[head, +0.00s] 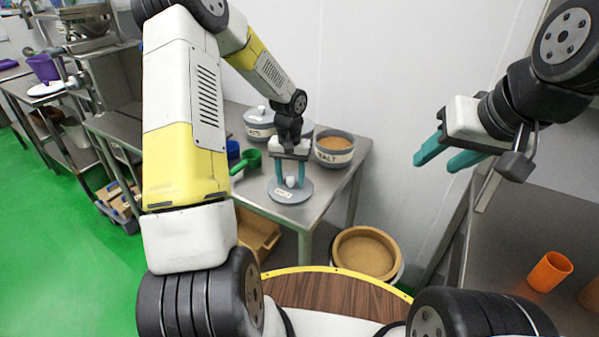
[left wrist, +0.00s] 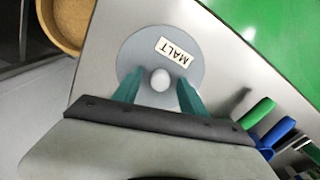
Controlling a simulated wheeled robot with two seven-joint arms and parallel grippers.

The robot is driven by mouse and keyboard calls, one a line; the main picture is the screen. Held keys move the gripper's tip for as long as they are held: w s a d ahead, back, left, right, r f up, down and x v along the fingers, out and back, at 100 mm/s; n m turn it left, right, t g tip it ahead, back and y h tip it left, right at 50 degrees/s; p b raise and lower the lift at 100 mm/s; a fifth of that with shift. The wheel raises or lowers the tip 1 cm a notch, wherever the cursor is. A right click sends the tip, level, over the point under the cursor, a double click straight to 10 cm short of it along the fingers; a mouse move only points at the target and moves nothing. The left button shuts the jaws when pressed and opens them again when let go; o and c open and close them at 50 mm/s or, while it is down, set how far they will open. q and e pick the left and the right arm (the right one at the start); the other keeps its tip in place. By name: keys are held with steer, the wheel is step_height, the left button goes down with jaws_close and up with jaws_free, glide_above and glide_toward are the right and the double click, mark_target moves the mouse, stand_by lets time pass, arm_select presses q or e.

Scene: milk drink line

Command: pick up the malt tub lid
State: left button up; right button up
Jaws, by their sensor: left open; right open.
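The malt tub lid (head: 296,196) is a round grey disc with a white knob and a MALT label, lying on the metal table near its front corner. It also shows in the left wrist view (left wrist: 141,51). My left gripper (head: 291,183) points down over the lid, its teal fingers open on either side of the white knob (left wrist: 160,80). The malt tub (head: 334,149), open and full of brown powder, stands behind the lid to the right. My right gripper (head: 441,157) is open and empty, in the air at the right.
A lidded grey tub (head: 259,124) stands at the back of the table (head: 261,191). A green scoop (head: 246,161) and a blue item (head: 232,150) lie left of the lid. A brown-filled round bin (head: 366,252) is below. An orange cup (head: 549,271) is on the right counter.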

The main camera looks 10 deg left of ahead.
arm_select(q)
jaws_close()
steer(key=shift+r, duration=0.15)
